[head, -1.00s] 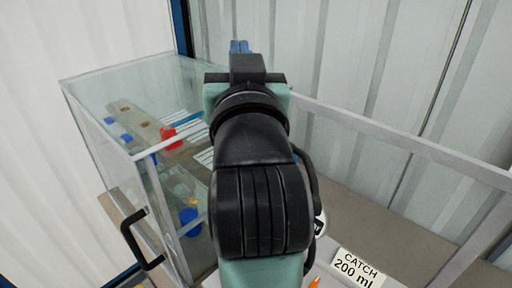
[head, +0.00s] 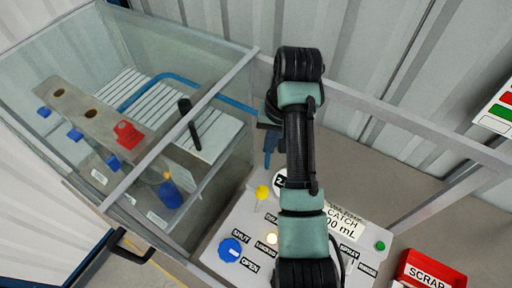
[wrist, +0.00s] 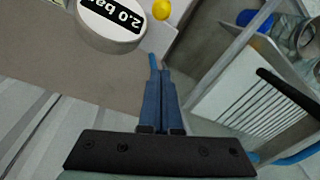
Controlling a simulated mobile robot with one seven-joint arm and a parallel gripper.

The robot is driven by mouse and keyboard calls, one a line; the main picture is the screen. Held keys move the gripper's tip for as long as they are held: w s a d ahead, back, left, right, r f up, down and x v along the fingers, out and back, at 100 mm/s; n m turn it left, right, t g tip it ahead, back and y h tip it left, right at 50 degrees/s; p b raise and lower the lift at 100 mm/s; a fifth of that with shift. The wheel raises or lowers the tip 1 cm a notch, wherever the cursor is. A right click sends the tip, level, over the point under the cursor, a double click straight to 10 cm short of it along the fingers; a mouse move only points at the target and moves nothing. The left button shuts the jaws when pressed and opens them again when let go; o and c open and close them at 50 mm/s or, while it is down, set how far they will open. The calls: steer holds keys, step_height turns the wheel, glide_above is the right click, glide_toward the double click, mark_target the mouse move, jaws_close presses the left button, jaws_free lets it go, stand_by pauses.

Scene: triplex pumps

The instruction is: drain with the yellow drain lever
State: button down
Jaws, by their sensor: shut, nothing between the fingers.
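The yellow drain lever, seen as a yellow ball knob (head: 262,192) on a pale stem, stands on the light control panel (head: 225,215) in the head view. The yellow knob also shows at the top of the wrist view (wrist: 161,9), beside a round gauge (wrist: 112,22) reading "2.0 ba". My gripper (head: 267,160) points down behind the panel, apart from the knob. In the wrist view my gripper's blue fingers (wrist: 155,62) are together with nothing between them. My arm hides part of the panel and its labels.
A glass tank (head: 60,45) with a grey block, blue valves and a red knob (head: 127,134) stands left. A blue knob (head: 230,249) marked SHUT and OPEN is on the panel. A red SCRAP bin (head: 428,271) is at right. Metal rails frame the bench.

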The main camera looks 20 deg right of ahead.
mark_target(260, 200)
steer(key=f, duration=0.3)
steer(key=f+p, duration=0.1)
steer(key=f, duration=0.2)
steer(key=a+f+p, duration=0.1)
steer(key=f, duration=0.2)
steer(key=shift+w+f, duration=0.1)
steer(key=shift+f, duration=0.1)
steer(key=shift+s+a+r+p, duration=0.2)
steer(key=shift+s+p, duration=0.25)
steer(key=shift+s+a+r+p, duration=0.15)
steer(key=shift+s+r+p, duration=0.05)
steer(key=shift+s+p, duration=0.2)
steer(key=shift+s+a+r+p, duration=0.1)
steer(key=shift+s+a+p, duration=0.15)
steer(key=shift+s, duration=0.2)
steer(key=shift+s+a+p, duration=0.15)
steer(key=shift+s+p, duration=0.2)
steer(key=shift+s, duration=0.1)
